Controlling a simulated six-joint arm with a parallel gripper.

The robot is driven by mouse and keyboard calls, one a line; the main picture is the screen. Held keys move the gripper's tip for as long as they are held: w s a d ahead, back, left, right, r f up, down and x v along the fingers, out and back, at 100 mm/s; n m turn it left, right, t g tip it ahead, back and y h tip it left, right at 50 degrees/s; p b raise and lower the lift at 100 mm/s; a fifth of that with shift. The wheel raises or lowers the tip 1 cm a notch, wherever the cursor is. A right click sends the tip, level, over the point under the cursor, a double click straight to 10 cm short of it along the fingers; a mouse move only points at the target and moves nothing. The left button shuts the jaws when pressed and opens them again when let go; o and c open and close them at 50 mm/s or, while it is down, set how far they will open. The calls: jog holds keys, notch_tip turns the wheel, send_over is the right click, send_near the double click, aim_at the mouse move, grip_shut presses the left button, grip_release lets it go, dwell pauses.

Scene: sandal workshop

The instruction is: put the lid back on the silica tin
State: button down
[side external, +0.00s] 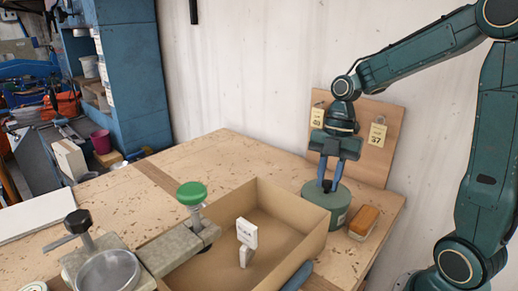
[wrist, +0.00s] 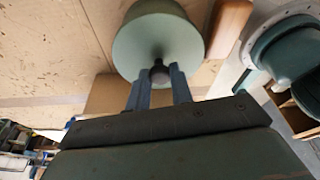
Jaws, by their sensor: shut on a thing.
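The silica tin (side external: 341,217) is a green round can with a small pale label on its side, standing at the right of the bench. The green lid (wrist: 150,28) is a disc with a dark knob (wrist: 159,75) in the wrist view. My gripper (side external: 327,187) points down over the tin, its two blue fingers shut on the lid's knob; it also shows in the wrist view (wrist: 159,82). The lid is at the tin's top; I cannot tell whether it is fully seated.
An open cardboard box (side external: 290,195) with a small white labelled piece (side external: 246,233) stands left of the tin. A wooden-backed brush or block (side external: 364,221) lies close at its right. A board with number tags (side external: 378,135) leans behind. A green-knobbed metal press (side external: 191,193) is front left.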

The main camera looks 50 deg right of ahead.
dwell(0.4)
jog(key=c, duration=0.7)
grip_release()
jog(key=shift+r, duration=0.15)
jog(key=shift+r, duration=3.35)
grip_shut()
jog(key=shift+f, duration=2.9)
